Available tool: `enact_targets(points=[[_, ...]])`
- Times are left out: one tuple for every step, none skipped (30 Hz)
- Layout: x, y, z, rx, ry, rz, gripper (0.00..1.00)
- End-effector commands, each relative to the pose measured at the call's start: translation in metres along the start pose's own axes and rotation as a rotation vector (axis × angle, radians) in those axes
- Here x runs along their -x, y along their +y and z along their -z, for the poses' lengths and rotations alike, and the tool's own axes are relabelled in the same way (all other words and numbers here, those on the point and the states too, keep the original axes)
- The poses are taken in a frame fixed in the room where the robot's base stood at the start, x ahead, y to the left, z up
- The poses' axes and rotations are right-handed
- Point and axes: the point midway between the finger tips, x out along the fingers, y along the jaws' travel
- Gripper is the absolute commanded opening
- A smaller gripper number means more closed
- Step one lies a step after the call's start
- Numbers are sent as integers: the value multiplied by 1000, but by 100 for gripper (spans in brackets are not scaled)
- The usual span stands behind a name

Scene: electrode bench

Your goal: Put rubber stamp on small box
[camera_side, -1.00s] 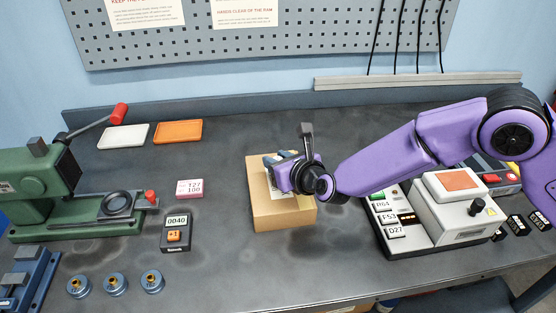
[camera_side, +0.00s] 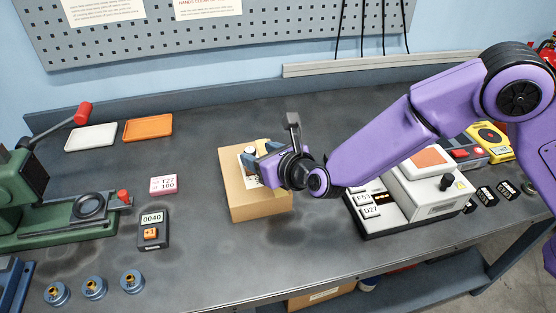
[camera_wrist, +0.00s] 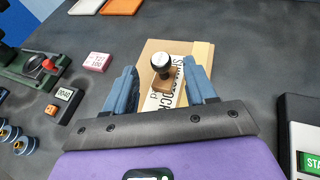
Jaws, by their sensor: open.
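The rubber stamp (camera_wrist: 162,72) has a black handle with a white round top and a brown base. It stands upright on the small box (camera_wrist: 150,53), a tan carton with a printed white label. In the side view the stamp's pale top (camera_side: 249,151) shows above the box (camera_side: 262,207), partly hidden by my gripper (camera_side: 259,163). In the wrist view my gripper (camera_wrist: 159,68) is open, with its blue fingers on either side of the stamp and visible gaps between. The fingers appear not to touch it.
A pink block (camera_side: 163,185) and a black counter (camera_side: 153,229) lie left of the box. A green press (camera_side: 60,225) stands farther left. A white control unit (camera_side: 430,190) stands close on the right. Bare bench surrounds the box's front and back.

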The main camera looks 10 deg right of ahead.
Motion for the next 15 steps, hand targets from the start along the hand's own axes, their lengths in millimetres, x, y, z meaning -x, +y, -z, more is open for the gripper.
enact_targets(points=[[10, -1, -1, 0, 0, -1, 56], [15, 0, 0, 1, 0, -2, 56], [23, 0, -1, 1, 0, -1, 56], [28, 0, -1, 0, 0, 0, 56], [33, 0, -1, 0, 0, -1, 56], [39, -1, 0, 1, 1, -1, 56], [43, -1, -1, 0, -1, -1, 56], [47, 0, 0, 1, 0, 0, 56], [52, 0, -1, 0, -1, -1, 56], [56, 0, 0, 0, 0, 0, 56], [58, 0, 0, 0, 0, 0, 56], [61, 0, 0, -1, 1, 0, 56], [63, -1, 0, 0, 1, 0, 56], [65, -1, 0, 0, 0, 0, 56], [66, -1, 0, 0, 0, 0, 56]])
